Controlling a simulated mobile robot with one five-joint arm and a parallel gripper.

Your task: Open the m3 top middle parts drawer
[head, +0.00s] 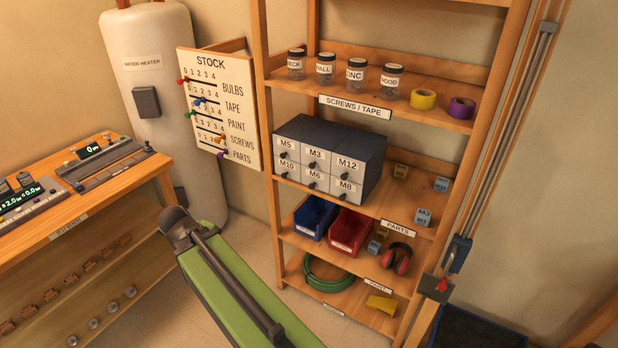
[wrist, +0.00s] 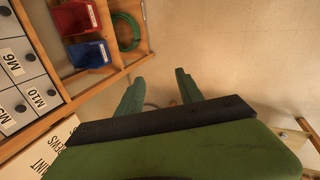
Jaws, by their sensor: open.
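The M3 drawer (head: 316,159) is the top middle front of a dark parts cabinet (head: 345,145) on the shelf. It is shut, with a pale front, a label and a small dark knob. M5 (head: 286,148) is to its left, M12 (head: 348,166) to its right and M6 (head: 315,178) below. My gripper (wrist: 159,76) is open and empty in the wrist view, its two green fingers apart and touching nothing. In that view the cabinet is at the left edge, showing the M6 (wrist: 12,62) and M10 (wrist: 42,96) fronts. I cannot make out the gripper's fingers in the head view.
Below the cabinet are a blue bin (head: 314,217), a red bin (head: 350,231) and a green hose (head: 328,275). Jars and tape rolls (head: 423,98) stand above. The stock board (head: 221,110) juts out left of the shelf. A workbench (head: 60,205) stands at left.

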